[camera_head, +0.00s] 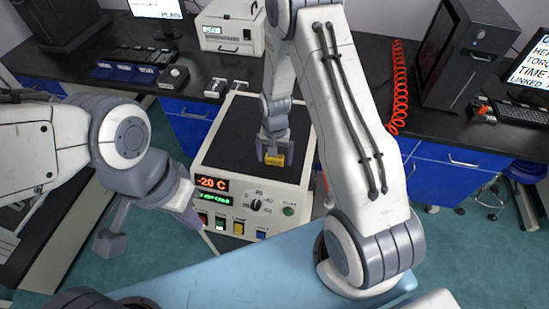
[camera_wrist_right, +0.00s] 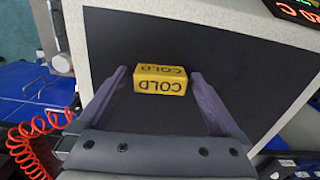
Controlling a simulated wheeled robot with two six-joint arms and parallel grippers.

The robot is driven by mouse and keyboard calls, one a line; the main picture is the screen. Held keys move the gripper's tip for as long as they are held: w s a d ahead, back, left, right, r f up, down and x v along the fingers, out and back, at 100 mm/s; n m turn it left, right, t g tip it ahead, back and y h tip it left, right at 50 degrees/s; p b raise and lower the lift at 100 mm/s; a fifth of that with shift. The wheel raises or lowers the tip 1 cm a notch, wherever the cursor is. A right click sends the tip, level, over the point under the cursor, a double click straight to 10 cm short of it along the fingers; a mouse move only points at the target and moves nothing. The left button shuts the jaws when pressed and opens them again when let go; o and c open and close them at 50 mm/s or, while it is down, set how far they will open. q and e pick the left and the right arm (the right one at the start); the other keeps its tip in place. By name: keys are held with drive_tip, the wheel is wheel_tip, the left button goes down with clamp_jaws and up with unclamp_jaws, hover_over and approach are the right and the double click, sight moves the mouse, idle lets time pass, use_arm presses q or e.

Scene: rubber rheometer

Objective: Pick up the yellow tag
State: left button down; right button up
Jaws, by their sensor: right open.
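The yellow tag (camera_head: 274,160) is a small block on the dark top of the white instrument. It also shows in the right wrist view (camera_wrist_right: 160,80), where it reads "COLD" on two faces. My right gripper (camera_head: 273,153) is above the dark top at the tag. In the right wrist view my right gripper (camera_wrist_right: 160,88) is open, with one finger on each side of the tag and a visible gap on both sides. My left gripper (camera_head: 150,220) hangs at the lower left, away from the tag; its jaw opening is unclear.
The instrument's front panel (camera_head: 242,212) shows -20 C, a dial and coloured buttons. A red coiled hose (camera_head: 399,85) hangs at the back right. A black computer tower (camera_head: 467,55) and keyboard (camera_head: 520,112) stand on the right bench. A white box device (camera_head: 231,28) stands behind.

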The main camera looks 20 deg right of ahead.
drive_tip(key=c, duration=1.3)
drive_tip(key=shift+o, duration=0.2)
